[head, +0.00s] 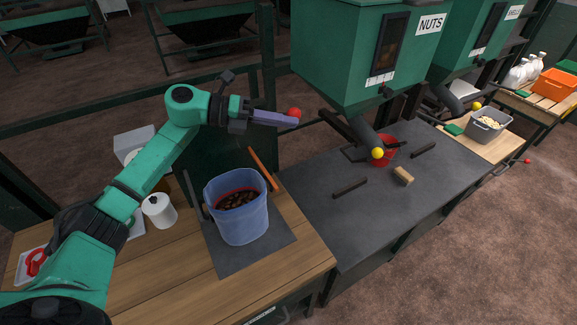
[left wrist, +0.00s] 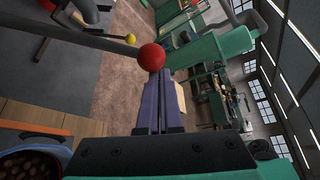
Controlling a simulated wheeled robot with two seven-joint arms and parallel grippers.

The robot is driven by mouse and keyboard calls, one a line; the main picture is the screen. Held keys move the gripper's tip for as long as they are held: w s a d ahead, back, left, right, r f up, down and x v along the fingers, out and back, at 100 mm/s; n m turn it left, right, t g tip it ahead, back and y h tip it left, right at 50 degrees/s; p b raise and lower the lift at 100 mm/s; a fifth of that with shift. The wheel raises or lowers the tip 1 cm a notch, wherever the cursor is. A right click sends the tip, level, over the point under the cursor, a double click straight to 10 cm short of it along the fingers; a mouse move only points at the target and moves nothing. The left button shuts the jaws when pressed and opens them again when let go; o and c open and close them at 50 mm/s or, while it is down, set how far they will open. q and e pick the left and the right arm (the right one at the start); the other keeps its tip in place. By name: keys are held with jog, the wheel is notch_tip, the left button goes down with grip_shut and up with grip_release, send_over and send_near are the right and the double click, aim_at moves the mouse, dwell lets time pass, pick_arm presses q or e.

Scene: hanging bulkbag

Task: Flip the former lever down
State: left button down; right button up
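A red ball knob (head: 295,112) is at the tips of my left gripper (head: 297,121), left of the green hopper marked NUTS. In the left wrist view the red knob (left wrist: 151,57) sits just past the fingertips, at the end of a grey rod (left wrist: 65,32) that comes in from the left. I take this as the former lever. The purple fingers of my left gripper (left wrist: 158,80) lie together with nothing between them. They touch or nearly touch the knob; I cannot tell which. My right gripper is not in view.
The NUTS hopper (head: 355,50) stands over a dark table (head: 420,190) with a yellow knob (head: 377,153), red funnel-like piece (head: 388,146) and tan block (head: 403,176).

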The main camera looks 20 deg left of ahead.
pick_arm(q)
jog(key=b+v, duration=0.5)
jog(key=v, duration=0.9)
jog(key=shift+a+b, duration=0.25)
jog(key=shift+b, duration=0.1)
